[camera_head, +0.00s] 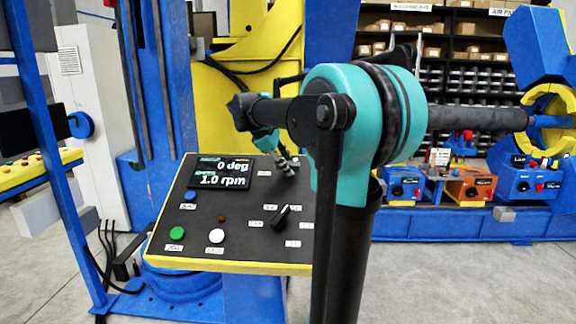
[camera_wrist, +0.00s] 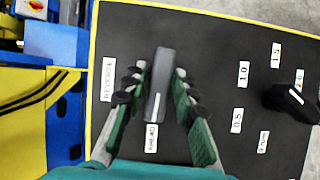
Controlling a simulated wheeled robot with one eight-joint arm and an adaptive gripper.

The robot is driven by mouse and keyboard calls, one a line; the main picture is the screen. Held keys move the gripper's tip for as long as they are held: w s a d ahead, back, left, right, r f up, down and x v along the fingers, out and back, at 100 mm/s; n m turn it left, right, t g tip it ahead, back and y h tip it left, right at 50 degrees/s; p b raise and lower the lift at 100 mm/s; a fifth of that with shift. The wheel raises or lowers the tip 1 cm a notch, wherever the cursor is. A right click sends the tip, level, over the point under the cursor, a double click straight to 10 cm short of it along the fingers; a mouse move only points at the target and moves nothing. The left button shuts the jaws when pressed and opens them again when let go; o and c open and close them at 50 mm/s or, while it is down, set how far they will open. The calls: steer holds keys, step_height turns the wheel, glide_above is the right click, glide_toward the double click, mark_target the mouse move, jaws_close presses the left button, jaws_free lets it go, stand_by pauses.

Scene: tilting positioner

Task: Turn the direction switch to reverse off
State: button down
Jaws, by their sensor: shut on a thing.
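The direction switch (camera_wrist: 160,85) is a dark bar-shaped knob on the black control panel (camera_wrist: 215,40). In the wrist view it stands nearly upright in the picture, its lower end close to the AHEAD label (camera_wrist: 151,137). The REVERSE label (camera_wrist: 107,79) is to its left. My gripper (camera_wrist: 160,72) has its teal and dark fingers on both sides of the knob and is shut on it. In the head view my gripper (camera_head: 286,167) reaches the panel's upper right, where it hides the switch.
A speed knob (camera_wrist: 290,102) with numbered labels sits right of the switch. The panel display (camera_head: 221,173) reads 0 deg and 1.0 rpm. Blue (camera_head: 190,196), green (camera_head: 176,233) and white (camera_head: 216,236) buttons lie at left. A blue post (camera_head: 55,150) stands left of the panel.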

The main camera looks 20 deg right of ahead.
steer(key=shift+n+t, duration=0.3)
steer(key=shift+n, duration=0.3)
steer(key=c, duration=1.4)
jaws_free()
steer(key=v, duration=1.2)
steer(key=shift+a, duration=0.1)
